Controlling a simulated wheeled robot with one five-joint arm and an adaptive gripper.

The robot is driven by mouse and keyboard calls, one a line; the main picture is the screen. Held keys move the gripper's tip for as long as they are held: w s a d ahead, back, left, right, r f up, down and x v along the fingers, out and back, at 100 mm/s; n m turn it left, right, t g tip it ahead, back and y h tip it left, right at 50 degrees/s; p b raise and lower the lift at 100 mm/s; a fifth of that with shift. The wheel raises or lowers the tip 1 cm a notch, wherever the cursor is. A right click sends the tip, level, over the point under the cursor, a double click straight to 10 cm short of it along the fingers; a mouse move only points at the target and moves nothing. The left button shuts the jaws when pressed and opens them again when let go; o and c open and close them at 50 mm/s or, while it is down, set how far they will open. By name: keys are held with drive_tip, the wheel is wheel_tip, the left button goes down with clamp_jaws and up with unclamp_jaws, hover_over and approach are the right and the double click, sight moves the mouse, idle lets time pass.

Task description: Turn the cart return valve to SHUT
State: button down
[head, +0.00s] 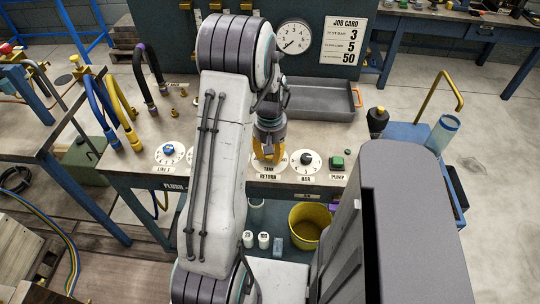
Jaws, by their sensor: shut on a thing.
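The fingers and wrist hide the knob and most of the dial markings, so I cannot tell which way the valve points.
A dial with a dark knob (306,161) labelled BAR sits close on the right. A green pump button (337,162) is further right. A dial with a blue knob (169,150) is left. A grey tray (318,112) and pressure gauge (293,36) stand behind. A yellow bucket (308,222) is below.

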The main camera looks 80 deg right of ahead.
drive_tip(key=shift+a+f+n, duration=0.1)
drive_tip(key=shift+n, duration=0.7)
drive_tip(key=shift+b, duration=0.3)
drive_tip(key=c, duration=0.9)
unclamp_jaws()
wheel_tip(320, 180, up, 12)
drive_tip(key=shift+r, duration=0.1)
idle(0.4)
